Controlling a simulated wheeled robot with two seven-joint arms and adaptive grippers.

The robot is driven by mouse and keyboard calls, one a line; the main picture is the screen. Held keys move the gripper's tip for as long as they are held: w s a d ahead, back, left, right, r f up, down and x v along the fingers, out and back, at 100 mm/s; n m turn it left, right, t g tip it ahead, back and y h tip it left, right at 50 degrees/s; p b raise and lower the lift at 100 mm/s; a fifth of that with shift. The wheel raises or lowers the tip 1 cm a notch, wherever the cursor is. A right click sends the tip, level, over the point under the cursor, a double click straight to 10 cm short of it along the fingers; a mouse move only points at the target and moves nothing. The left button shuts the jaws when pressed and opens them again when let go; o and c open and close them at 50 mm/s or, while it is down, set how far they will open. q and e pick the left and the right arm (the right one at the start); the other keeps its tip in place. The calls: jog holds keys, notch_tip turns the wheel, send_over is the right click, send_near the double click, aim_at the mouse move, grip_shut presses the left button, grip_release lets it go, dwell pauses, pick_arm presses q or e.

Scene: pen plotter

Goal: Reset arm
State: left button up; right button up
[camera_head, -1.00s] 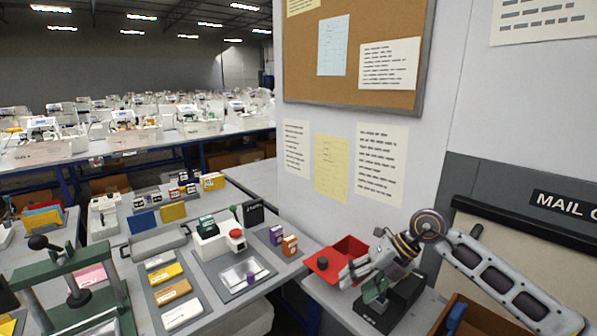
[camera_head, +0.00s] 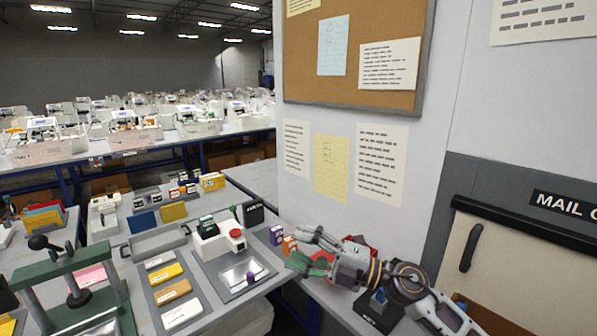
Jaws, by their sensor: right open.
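My right arm reaches in from the lower right, and its gripper (camera_head: 300,248) points left with its two fingers spread. No held object shows between the fingers. The fingertips appear in front of or near the orange box (camera_head: 289,245); I cannot tell the exact gap. The white device with a red button (camera_head: 236,235) stands left of the gripper, on a grey mat. My left gripper is not in view.
A red tray (camera_head: 352,248) is mostly hidden behind my right arm. A black stand (camera_head: 378,318) sits below the arm. A purple box (camera_head: 276,235) is beside the orange one. A green press (camera_head: 72,262) stands at the left. A wall with a corkboard (camera_head: 350,50) rises behind.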

jog(key=w+d+f+m+t+h, duration=0.25)
jog(key=d+m+t+h, duration=0.45)
jog(key=m, duration=0.4)
jog(key=w+d+f+m+t+h, duration=0.25)
jog(key=d+m+t+h, duration=0.45)
jog(key=m, duration=0.4)
jog(key=s+d+f+m+g+h, duration=0.2)
jog(key=d+f+m+g+h, duration=0.1)
jog(key=f, duration=0.4)
jog(key=s+d+f+m+g+h, duration=0.3)
jog(key=d+f, duration=0.1)
jog(key=f, duration=0.3)
jog(key=s+f+m+g+y, duration=0.1)
jog(key=s+f+g, duration=0.4)
jog(key=s+f, duration=0.4)
jog(key=s+f+m+g, duration=0.1)
jog(key=s+f+g, duration=0.5)
jog(key=s, duration=0.5)
jog(key=s+f+g, duration=0.1)
jog(key=s+f, duration=0.2)
jog(key=f, duration=3.1)
jog(key=s+d+f, duration=0.2)
jog(key=s+f, duration=0.7)
jog(key=s, duration=0.2)
jog(key=s+d+f+g, duration=0.1)
jog(key=s+d+f, duration=0.1)
jog(key=s+f, duration=0.8)
jog(key=shift+s+d+n, duration=0.35)
jog(key=shift+s+n, duration=0.05)
jog(key=shift+s, duration=0.3)
